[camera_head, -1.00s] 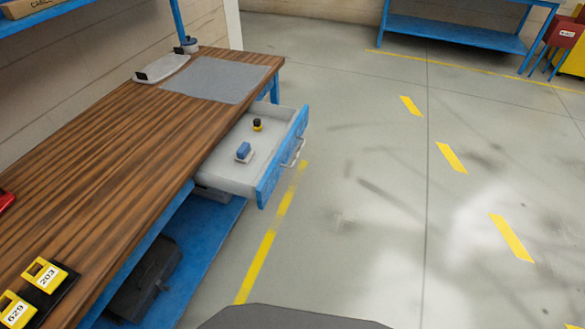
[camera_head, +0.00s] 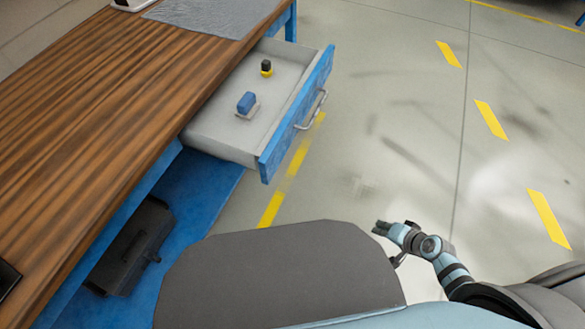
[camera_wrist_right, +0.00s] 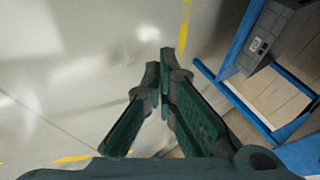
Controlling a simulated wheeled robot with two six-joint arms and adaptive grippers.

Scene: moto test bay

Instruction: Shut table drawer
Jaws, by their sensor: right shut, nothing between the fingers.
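The table drawer (camera_head: 240,135) is pulled well out from the wooden workbench (camera_head: 110,105). It has a blue front (camera_head: 296,116) with a metal handle (camera_head: 313,110). Inside lie a blue block-like item (camera_head: 247,102) on a pale base and a small black and yellow item (camera_head: 266,68). My right gripper (camera_head: 379,227) is shut and empty over the floor, in front of the drawer and apart from it. Its fingers also show in the right wrist view (camera_wrist_right: 160,85), with nothing between them. My left gripper is not in view.
A dark toolbox (camera_head: 132,245) sits on the blue lower shelf (camera_head: 200,210) under the bench. A grey mat (camera_head: 205,15) lies on the bench top. The floor (camera_head: 400,120) in front of the drawer is clear, with yellow dashes. The wrist view shows a grey case (camera_wrist_right: 270,38) on blue framing.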

